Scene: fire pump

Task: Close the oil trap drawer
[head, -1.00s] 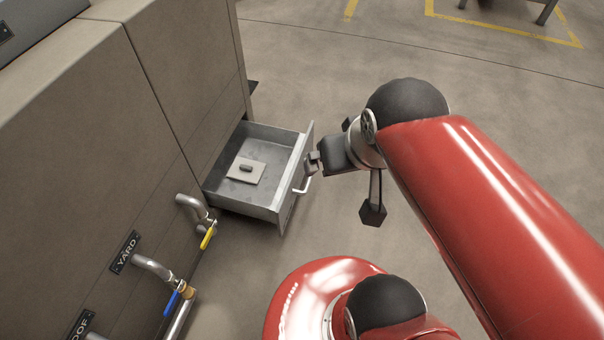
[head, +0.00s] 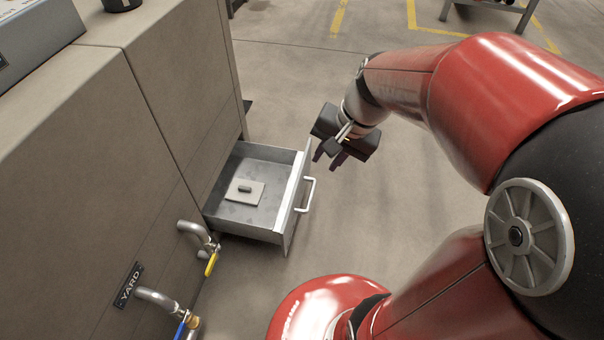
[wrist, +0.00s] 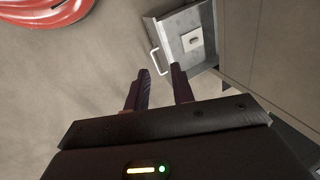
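The oil trap drawer (head: 240,220) is a grey metal tray standing open from the lower part of the beige cabinet. Its front panel carries a white bar handle (head: 309,195). A flat plate with a small dark block (head: 244,190) lies on the drawer floor. My gripper (head: 328,159) is to the right of and beyond the handle, apart from it, with its fingers pointing down. In the wrist view the two fingers (wrist: 160,80) are spread with nothing between them, and the handle (wrist: 158,58) and drawer (wrist: 188,38) lie ahead of them.
The beige cabinet (head: 90,130) fills the left side. Pipes with a yellow-handled valve (head: 210,263) and a blue-handled valve (head: 181,328) stick out near the drawer, by a YARD label (head: 129,284). The concrete floor (head: 410,215) right of the drawer is clear.

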